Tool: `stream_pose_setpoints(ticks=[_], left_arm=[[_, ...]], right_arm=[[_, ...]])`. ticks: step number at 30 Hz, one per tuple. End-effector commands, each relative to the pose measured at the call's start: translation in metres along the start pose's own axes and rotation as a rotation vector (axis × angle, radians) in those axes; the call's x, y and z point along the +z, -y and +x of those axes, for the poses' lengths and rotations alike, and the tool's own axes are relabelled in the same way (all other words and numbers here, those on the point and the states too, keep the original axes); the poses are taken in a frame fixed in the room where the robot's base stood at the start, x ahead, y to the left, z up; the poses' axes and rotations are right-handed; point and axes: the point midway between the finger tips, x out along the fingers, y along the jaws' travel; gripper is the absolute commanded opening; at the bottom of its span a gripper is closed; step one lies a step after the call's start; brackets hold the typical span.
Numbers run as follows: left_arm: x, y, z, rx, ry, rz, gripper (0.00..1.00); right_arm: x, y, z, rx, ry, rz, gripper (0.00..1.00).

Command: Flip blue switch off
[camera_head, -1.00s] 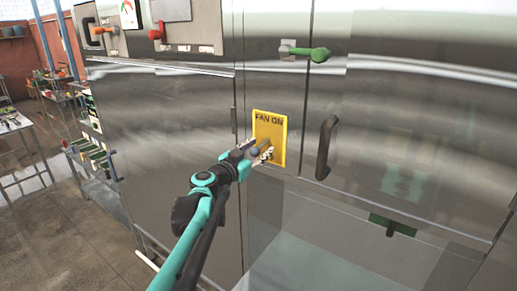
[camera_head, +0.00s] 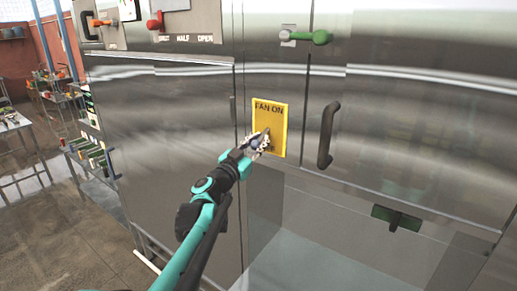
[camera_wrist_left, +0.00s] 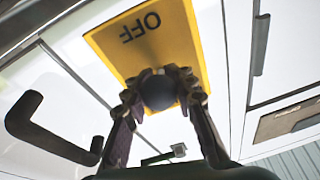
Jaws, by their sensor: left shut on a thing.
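A yellow plate (camera_head: 271,118) with "FAN ON" across its top is fixed to the steel cabinet front. In the left wrist view the plate (camera_wrist_left: 190,30) shows "OFF" upside down. The switch ends in a dark blue round knob (camera_wrist_left: 158,90). My left gripper (camera_head: 262,142) is at the lower part of the plate. In the left wrist view its fingers (camera_wrist_left: 160,92) are shut around the knob, one on each side. The fingers partly cover the switch in the head view, and its exact tilt is hard to tell. My right gripper is not in view.
A dark door handle (camera_head: 327,135) stands out just right of the plate. A green lever (camera_head: 310,37) is above right, and red (camera_head: 154,24) and orange (camera_head: 103,22) levers are at upper left. A dark green handle (camera_head: 397,217) is at lower right. Shelves stand far left.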

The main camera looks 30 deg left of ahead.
Motion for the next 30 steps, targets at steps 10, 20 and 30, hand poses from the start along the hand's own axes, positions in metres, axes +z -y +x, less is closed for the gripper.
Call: stream_pose_setpoints(ticks=[10,20,30], left_arm=[[0.002,-0.001,0.0,-0.007,-0.031,0.003,0.0],[0.002,-0.001,0.0,-0.007,-0.03,0.002,0.48],[0.003,0.001,-0.022,-0.01,-0.03,0.003,0.48]], right_arm=[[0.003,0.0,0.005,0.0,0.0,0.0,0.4],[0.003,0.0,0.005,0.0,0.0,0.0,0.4],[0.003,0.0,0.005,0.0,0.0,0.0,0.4]])
